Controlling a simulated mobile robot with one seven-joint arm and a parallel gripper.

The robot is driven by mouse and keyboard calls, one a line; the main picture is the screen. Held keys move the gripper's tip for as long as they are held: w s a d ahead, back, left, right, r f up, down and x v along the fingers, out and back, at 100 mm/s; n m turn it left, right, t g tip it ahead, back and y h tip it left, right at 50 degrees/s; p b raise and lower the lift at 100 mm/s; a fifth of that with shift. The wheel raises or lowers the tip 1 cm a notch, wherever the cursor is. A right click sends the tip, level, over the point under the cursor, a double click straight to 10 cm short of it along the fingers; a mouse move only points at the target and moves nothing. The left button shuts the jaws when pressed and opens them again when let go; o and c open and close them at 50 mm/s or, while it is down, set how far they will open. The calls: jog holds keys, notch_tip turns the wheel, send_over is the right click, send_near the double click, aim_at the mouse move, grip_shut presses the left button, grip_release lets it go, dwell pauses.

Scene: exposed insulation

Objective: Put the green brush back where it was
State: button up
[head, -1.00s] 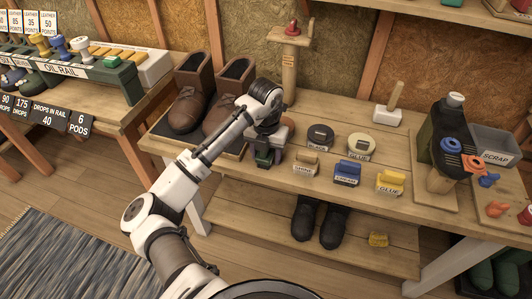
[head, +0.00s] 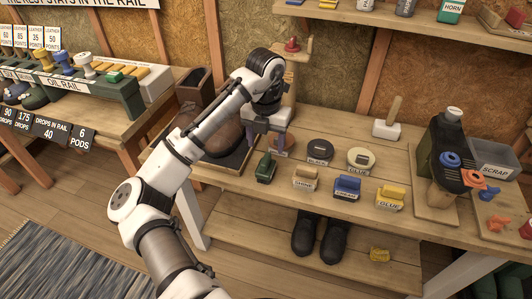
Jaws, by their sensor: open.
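The green brush (head: 265,168) stands on the workbench at the left end of a row of brushes, just right of the boot mat. My gripper (head: 266,143) is above and slightly behind it, pointing down with its jaws apart and nothing visible between them. The gripper is apart from the green brush. In the same row are a tan brush (head: 305,178), a blue brush (head: 346,187) and a yellow brush (head: 391,196), each with a label in front. No label for the green brush can be made out.
Brown boots (head: 193,91) stand on a dark mat (head: 236,160), partly hidden by my arm. Two round tins (head: 320,151) lie behind the brushes. A wooden post (head: 290,75) rises behind my gripper.

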jog(key=shift+r, duration=0.7)
